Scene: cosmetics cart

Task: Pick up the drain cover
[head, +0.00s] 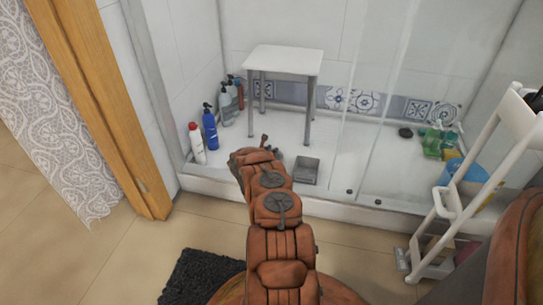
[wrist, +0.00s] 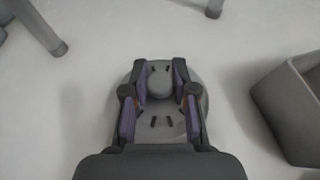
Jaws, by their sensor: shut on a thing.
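The drain cover (wrist: 156,128) is a grey round disc with dark slots and a rounded knob in its middle, seen in the wrist view on the white shower floor. My gripper (wrist: 160,76) is over it, with its two fingers shut on either side of the knob. The disc's rim shows outside both fingers. I cannot tell whether the disc is lifted off the floor. In the head view my gripper (head: 269,147) is low in the shower, by the stool, and my arm hides the cover.
A grey open box (head: 305,170) stands just right of my gripper, also in the wrist view (wrist: 290,112). A white stool (head: 284,60) with grey legs stands behind. Several bottles (head: 210,127) line the left wall. A glass panel and white cart (head: 455,200) are on the right.

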